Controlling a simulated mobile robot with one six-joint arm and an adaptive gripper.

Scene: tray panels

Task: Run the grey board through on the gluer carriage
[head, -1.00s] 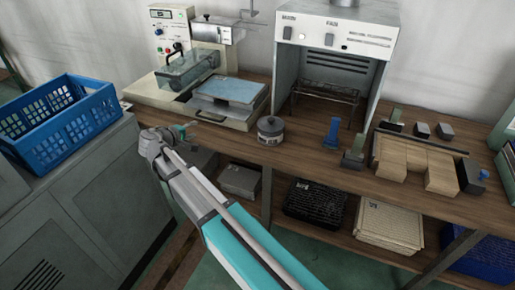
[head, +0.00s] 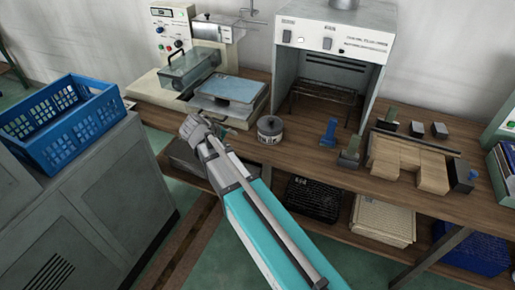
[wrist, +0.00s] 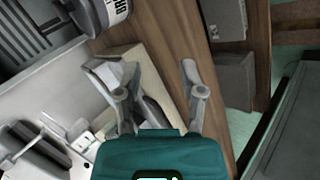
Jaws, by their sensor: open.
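The gluer (head: 165,35) stands at the back left of the bench in the head view, with a clear-topped box and a low carriage (head: 207,105) at its front. A flat blue-grey board (head: 232,88) lies level on the carriage; I cannot tell for sure whether it is the grey board of the task. My gripper is mostly hidden behind my wrist in the head view, near the bench's front edge before the carriage. In the wrist view my gripper (wrist: 145,72) is open, with nothing between its fingers, above the cream base (wrist: 125,62) and the wood edge.
A lidded pot (head: 270,130) stands right of the carriage. A hooded unit (head: 335,50) is behind it. A blue crate (head: 60,125) sits on the left cabinet. Bins stand on the lower shelf.

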